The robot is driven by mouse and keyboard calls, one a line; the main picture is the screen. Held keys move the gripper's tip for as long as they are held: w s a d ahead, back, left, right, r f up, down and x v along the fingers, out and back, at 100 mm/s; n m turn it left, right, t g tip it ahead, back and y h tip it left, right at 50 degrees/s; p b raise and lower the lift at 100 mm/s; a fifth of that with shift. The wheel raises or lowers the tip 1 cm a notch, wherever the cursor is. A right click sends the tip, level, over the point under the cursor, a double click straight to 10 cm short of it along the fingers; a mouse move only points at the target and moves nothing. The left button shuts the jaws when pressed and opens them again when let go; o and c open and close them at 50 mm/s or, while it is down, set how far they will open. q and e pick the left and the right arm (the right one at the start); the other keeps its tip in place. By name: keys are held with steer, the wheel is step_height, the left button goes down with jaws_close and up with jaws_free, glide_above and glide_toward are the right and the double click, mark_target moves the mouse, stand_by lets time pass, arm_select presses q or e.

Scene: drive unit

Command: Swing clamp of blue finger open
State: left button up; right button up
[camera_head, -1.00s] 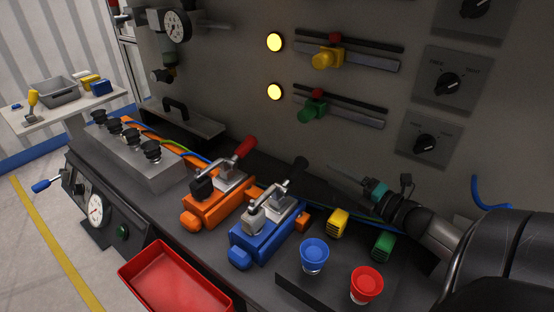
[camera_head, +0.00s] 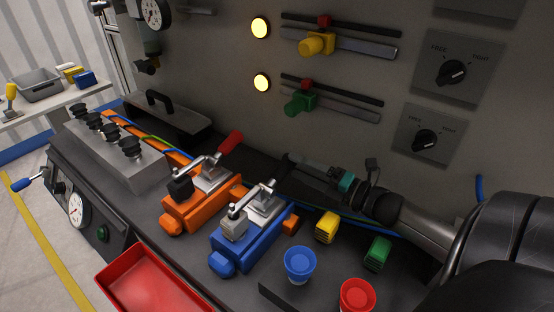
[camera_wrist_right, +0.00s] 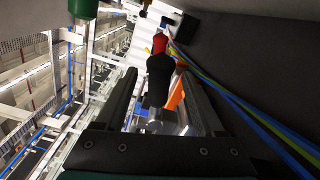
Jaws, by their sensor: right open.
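The blue finger fixture (camera_head: 245,248) sits on the dark bench, with a metal toggle clamp (camera_head: 262,206) on top. The clamp's lever rises up and right toward my right gripper (camera_head: 292,162), and its black handle is hard to tell from the dark fingers in the head view. In the right wrist view the black handle (camera_wrist_right: 160,80) stands between the two open fingers of my right gripper (camera_wrist_right: 160,95), with a gap to each side. My left gripper is not in view.
An orange fixture (camera_head: 187,212) with a red-handled clamp (camera_head: 231,141) stands just left of the blue one. A panel rises behind.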

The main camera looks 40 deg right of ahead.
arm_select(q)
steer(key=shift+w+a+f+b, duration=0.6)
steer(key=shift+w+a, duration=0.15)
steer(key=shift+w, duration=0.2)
arm_select(e)
steer(key=x, duration=0.7)
steer(key=shift+w, duration=0.1)
steer(key=shift+c, duration=0.4)
steer(key=c, duration=1)
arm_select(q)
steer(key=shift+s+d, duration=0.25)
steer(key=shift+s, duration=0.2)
arm_select(e)
jaws_close()
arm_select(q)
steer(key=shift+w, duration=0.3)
arm_select(e)
steer(key=shift+f, duration=0.1)
